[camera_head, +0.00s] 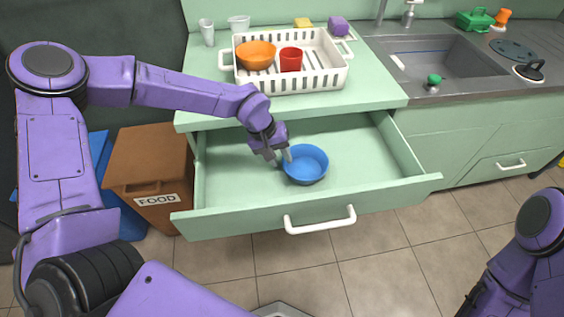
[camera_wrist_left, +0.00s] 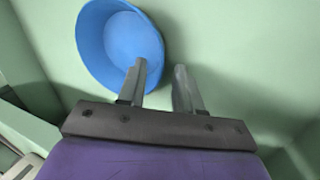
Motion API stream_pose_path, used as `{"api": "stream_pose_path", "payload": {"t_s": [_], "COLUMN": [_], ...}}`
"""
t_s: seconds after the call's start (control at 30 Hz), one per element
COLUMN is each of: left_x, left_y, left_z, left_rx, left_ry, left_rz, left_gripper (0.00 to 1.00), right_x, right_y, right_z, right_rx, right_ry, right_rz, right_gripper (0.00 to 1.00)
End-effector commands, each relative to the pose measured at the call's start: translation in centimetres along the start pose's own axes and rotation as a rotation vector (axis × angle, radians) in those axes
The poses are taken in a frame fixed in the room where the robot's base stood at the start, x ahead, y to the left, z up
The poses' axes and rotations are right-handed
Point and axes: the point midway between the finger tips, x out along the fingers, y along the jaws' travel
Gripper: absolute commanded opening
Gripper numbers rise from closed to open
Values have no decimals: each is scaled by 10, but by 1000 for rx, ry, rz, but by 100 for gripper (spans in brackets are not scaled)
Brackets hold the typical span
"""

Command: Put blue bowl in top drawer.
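My left gripper (camera_head: 279,158) is inside the drawer at the bowl's left rim, pointing down. In the left wrist view the gripper (camera_wrist_left: 159,68) has its fingers apart. One finger overlaps the inside of the bowl (camera_wrist_left: 110,45) and the other is outside it, with the rim between them. I cannot tell whether either finger touches the bowl. My right arm shows at the lower right of the head view, but its gripper is out of sight.
A white basket (camera_head: 322,76) with an orange bowl (camera_head: 256,54) and a red cup (camera_head: 291,60) stands on the counter above the drawer. A brown FOOD bin (camera_head: 150,165) is left of the drawer. The sink (camera_head: 450,60) is at right. The drawer floor is otherwise clear.

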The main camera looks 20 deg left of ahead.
Motion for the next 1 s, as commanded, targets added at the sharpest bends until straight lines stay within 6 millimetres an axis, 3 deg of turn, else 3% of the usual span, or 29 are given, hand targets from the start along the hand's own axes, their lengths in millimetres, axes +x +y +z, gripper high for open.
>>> {"api": "stream_pose_path", "payload": {"t_s": [0.1, 0.33, 1.0], "left_x": [-36, -76, -82], "left_y": [2, 0, 0], "left_z": [-1, 0, 0], "left_rx": [-1, -2, 0], "left_ry": [3, 1, -1], "left_rz": [5, 2, 0], "left_gripper": [34, 34, 34], "right_x": [-7, -12, -12], "right_y": [1, 1, 1], "right_z": [-3, -5, -5], "right_rx": [0, 0, 0], "right_ry": [0, 0, 0], "right_rz": [0, 0, 0], "right_gripper": [38, 38, 38]}}
